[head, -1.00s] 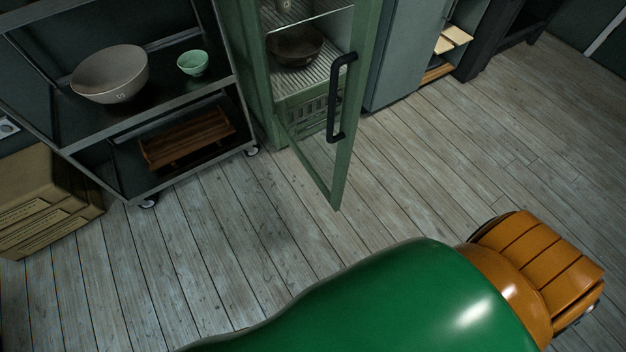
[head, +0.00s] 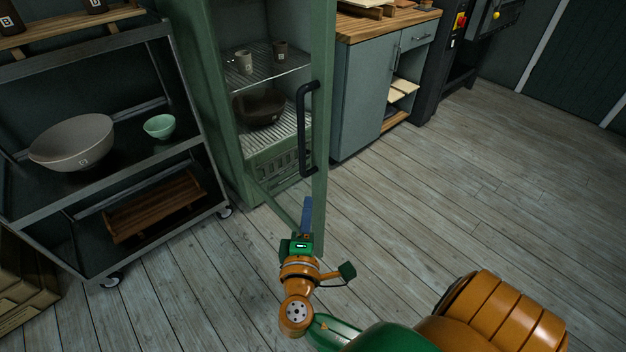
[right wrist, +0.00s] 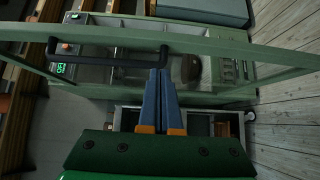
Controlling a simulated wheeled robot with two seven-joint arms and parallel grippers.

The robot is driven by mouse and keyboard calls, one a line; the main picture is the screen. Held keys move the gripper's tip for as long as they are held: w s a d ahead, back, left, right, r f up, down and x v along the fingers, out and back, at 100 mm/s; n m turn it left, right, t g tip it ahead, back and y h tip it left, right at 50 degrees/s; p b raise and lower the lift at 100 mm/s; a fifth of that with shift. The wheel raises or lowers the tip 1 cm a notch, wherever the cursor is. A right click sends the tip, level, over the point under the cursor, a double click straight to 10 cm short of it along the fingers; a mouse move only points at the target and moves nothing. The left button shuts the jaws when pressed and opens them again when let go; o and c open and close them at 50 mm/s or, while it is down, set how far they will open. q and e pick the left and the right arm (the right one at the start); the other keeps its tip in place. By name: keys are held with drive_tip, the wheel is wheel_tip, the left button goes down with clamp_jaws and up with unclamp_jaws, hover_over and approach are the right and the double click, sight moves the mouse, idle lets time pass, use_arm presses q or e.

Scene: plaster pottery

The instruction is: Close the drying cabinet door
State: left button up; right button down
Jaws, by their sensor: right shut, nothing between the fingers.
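The green drying cabinet (head: 203,110) stands left of centre in the head view. Its glazed door (head: 319,200) is open and juts out toward me. The black handle (head: 304,130) is upright on the door's free-edge side. My right gripper (head: 306,204) is low by the door, below the handle, its blue fingers shut and empty. In the right wrist view the fingertips (right wrist: 159,72) overlap the door frame near one end of the handle (right wrist: 105,58); contact cannot be told. My left gripper is not in view.
Inside the cabinet are a dark bowl (head: 262,108) and two small cups on wire shelves. A metal trolley (head: 60,210) with a grey bowl (head: 72,143) and a green bowl stands at left. A grey cupboard (head: 362,95) stands right of the cabinet. The floor at right (head: 480,190) is clear.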

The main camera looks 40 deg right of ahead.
sight(315, 160)
drive_tip(key=x, duration=0.3)
drive_tip(key=r+p+x, duration=0.1)
drive_tip(key=x, duration=0.5)
drive_tip(key=shift+w+d+r, duration=0.15)
drive_tip(key=shift+d+r, duration=0.05)
drive_tip(key=shift+d, duration=0.3)
